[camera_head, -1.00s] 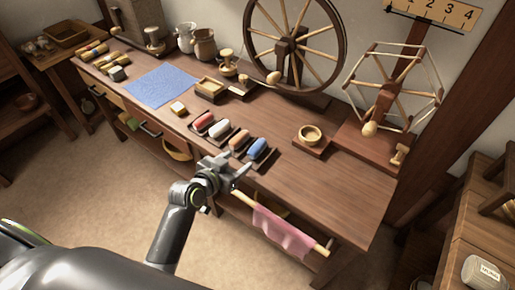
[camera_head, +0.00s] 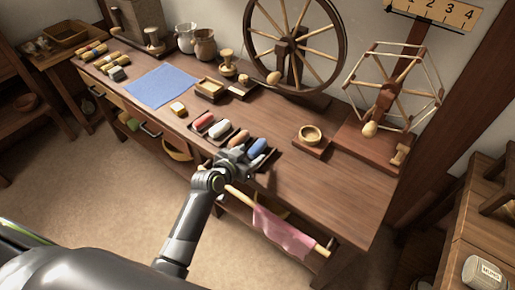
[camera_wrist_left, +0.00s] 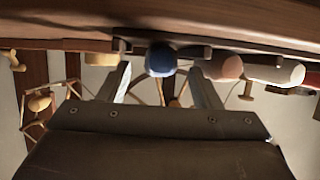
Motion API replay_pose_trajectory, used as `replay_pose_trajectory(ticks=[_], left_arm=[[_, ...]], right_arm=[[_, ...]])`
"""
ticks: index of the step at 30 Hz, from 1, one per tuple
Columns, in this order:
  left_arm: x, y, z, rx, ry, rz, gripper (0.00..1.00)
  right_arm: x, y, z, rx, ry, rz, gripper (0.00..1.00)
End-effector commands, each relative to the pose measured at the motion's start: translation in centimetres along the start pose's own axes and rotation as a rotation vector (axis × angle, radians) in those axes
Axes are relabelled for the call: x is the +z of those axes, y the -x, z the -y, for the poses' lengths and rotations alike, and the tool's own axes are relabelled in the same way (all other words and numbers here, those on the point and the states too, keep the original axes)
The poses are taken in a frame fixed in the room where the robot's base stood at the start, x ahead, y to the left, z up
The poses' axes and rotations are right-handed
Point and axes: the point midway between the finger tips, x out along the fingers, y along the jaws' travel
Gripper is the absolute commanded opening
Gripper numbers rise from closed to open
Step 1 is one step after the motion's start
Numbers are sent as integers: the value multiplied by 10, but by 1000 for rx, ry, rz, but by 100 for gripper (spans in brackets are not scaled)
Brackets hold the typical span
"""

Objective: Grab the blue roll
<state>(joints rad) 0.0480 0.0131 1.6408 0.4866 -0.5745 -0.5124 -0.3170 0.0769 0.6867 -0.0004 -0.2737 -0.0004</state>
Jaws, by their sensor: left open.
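The blue roll (camera_head: 257,146) lies in a small dark tray at the right end of a row of rolls on the wooden bench. In the left wrist view, which looks upside down, the blue roll (camera_wrist_left: 161,60) shows end-on between my left gripper's two fingers, beyond their tips. My left gripper (camera_head: 252,162) is open and empty at the bench's front edge, close in front of the blue roll and partly covering its tray. My right gripper is not in view.
An orange-tan roll (camera_head: 240,138), a white roll (camera_head: 219,129) and a red roll (camera_head: 204,120) lie left of the blue one. A pink cloth (camera_head: 283,234) hangs on a rod below. The front right bench top is clear.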

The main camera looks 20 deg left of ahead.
Motion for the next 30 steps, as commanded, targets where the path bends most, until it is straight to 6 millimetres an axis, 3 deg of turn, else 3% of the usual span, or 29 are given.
replay_pose_trajectory(ticks=[1, 12, 20, 30], left_arm=[[0, 0, 0, 0, 0, 0, 56], [0, 0, 0, 0, 0, 0, 10], [-5, 2, 0, 0, -1, -2, 10], [-64, 26, 0, 1, -2, -5, 10]], right_arm=[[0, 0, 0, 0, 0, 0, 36], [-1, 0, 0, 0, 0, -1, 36], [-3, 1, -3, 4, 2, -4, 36], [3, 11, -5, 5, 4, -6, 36]])
